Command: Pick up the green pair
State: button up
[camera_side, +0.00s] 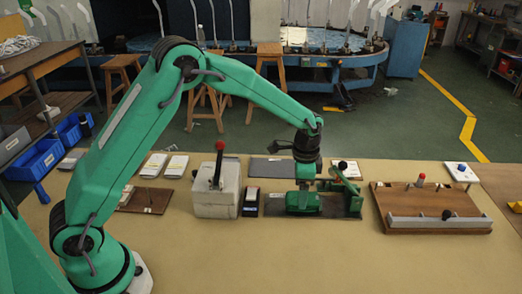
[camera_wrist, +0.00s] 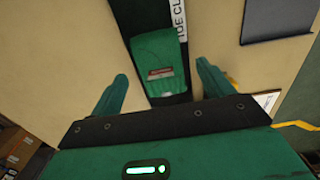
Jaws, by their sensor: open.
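The green pair (camera_wrist: 160,62) is a folded green bundle with a small red-and-white label. The fingers are spread on either side with clear gaps, and nothing is held. In the side view my gripper (camera_side: 322,190) is low over a dark plate (camera_side: 340,208) on the table. There I cannot tell the green pair apart from my green gripper.
A white block with a red-knobbed lever (camera_side: 217,190) and a small black box (camera_side: 251,202) stand left of my gripper. A wooden board with a grey bar (camera_side: 430,223) is at the right. A dark sheet (camera_side: 268,168) lies behind. The front of the table is clear.

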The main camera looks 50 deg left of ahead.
jog(key=shift+f, duration=1.3)
jog(key=c, duration=1.2)
jog(key=shift+o, duration=0.2)
jog(key=shift+r, duration=0.15)
jog(key=shift+r, duration=0.6)
jog(key=r, duration=0.3)
jog(key=shift+s+d+r, duration=0.1)
jog(key=shift+s+d, duration=0.1)
jog(key=shift+d, duration=0.1)
jog(key=s+d+r, duration=0.6)
jog(key=s+d, duration=0.1)
jog(key=d, duration=0.1)
jog(key=shift+d+r, duration=0.15)
jog(key=shift+r, duration=0.05)
jog(key=shift+s, duration=0.1)
